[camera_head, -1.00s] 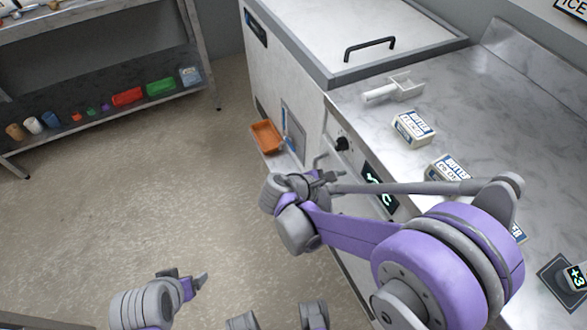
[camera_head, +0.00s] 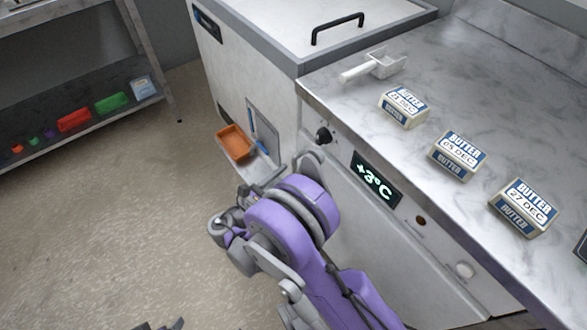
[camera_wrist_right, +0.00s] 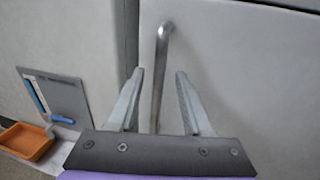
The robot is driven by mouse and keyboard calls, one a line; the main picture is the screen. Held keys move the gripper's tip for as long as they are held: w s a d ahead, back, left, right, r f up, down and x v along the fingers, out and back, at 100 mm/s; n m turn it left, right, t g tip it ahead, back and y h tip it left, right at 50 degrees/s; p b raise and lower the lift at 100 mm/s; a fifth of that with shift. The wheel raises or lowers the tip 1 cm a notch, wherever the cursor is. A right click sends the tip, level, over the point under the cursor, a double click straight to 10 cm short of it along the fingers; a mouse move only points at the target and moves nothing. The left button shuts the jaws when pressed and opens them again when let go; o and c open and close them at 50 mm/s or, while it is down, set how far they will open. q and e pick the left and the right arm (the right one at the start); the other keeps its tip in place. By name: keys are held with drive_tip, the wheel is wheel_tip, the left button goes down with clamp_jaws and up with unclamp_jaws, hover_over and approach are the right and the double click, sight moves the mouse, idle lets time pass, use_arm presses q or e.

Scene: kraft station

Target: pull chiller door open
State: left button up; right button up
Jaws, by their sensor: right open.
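The chiller's pale door (camera_wrist_right: 240,60) fills the right of the right wrist view, with a dark vertical seam at its left edge. Its metal bar handle (camera_wrist_right: 162,45) runs down between the spread fingers of my open right gripper (camera_wrist_right: 160,73); I cannot tell whether either finger touches it. In the head view the chiller front (camera_head: 350,232) carries a +3°C display (camera_head: 376,180) and looks closed. My right arm covers the handle and the right fingers there. Only a dark bit of my left gripper (camera_head: 160,325) shows at the bottom edge.
A shelf (camera_head: 130,105) is at far left; floor between is clear.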

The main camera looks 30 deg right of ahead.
drive_tip(key=x, duration=0.3)
drive_tip(key=shift+w+d, duration=0.15)
drive_tip(key=shift+d, duration=0.2)
clamp_jaws()
idle(1.2)
